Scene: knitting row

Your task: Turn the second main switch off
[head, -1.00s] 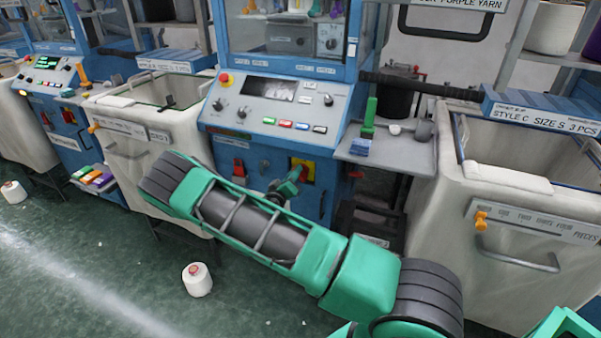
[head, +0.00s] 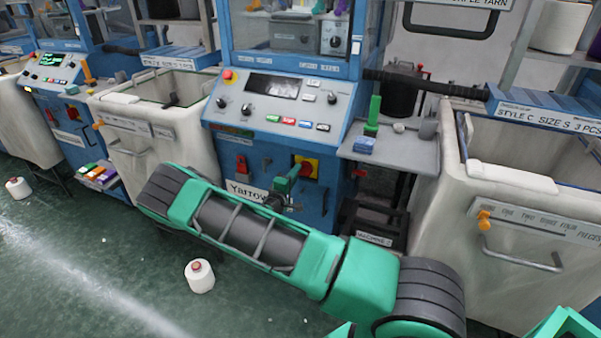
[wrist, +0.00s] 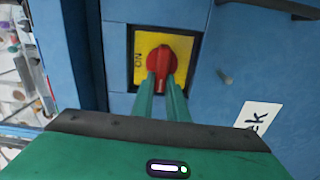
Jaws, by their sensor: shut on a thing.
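The main switch is a red rotary knob on a yellow plate (head: 311,162), low on the blue front of the middle machine. In the wrist view the red knob (wrist: 161,54) is straight ahead on its yellow plate, with a sideways "ON" marking at the plate's left. My gripper (wrist: 161,78) is shut on the red knob, with the green fingers on either side of its lower part. The fingers hide part of the knob and the plate's lower edge. In the head view my gripper (head: 292,178) reaches the switch from the front left.
A control panel (head: 272,105) is above the switch. Another red switch (head: 242,165) is to its left. A grey side shelf (head: 400,150) and cream bins (head: 520,235) stand to the right. A yarn cone (head: 200,277) stands on the open green floor.

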